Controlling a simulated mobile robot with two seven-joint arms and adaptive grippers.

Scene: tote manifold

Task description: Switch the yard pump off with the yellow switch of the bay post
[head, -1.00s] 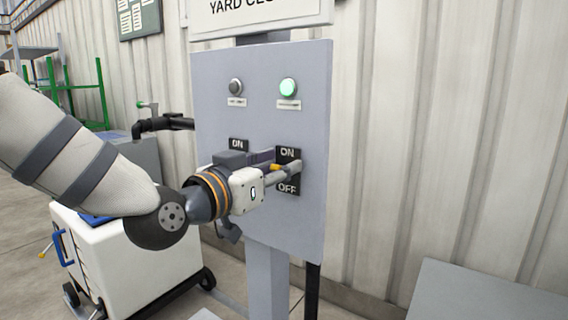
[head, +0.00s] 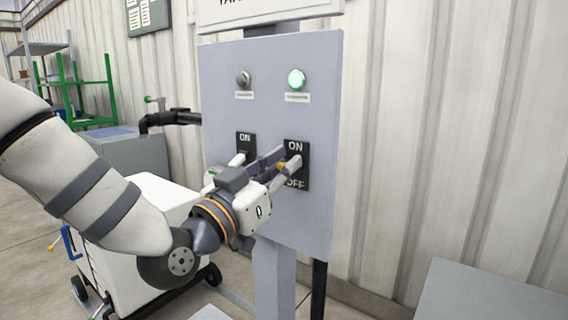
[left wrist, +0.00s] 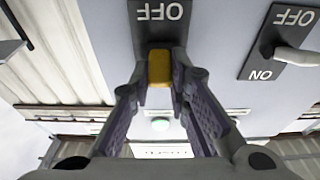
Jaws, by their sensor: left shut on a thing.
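The grey bay post panel (head: 225,95) carries two switches on black ON/OFF plates. The yellow switch (left wrist: 159,67) is on the right-hand plate (head: 295,147); a bit of its yellow shows in the head view (head: 281,166). My left gripper (head: 286,163) is shut on it, with a finger on each side in the left wrist view (left wrist: 160,82). The fingers hide much of the lever, so I cannot tell its exact position. The lamp (head: 296,79) above it glows green. My right gripper is not in view.
A second switch with a pale lever (head: 238,159) sits just left of my fingers; it is also close by in the left wrist view (left wrist: 295,57). A dark lamp (head: 243,79) is above it. A black pipe (head: 175,118) and white wheeled box (head: 150,200) stand left.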

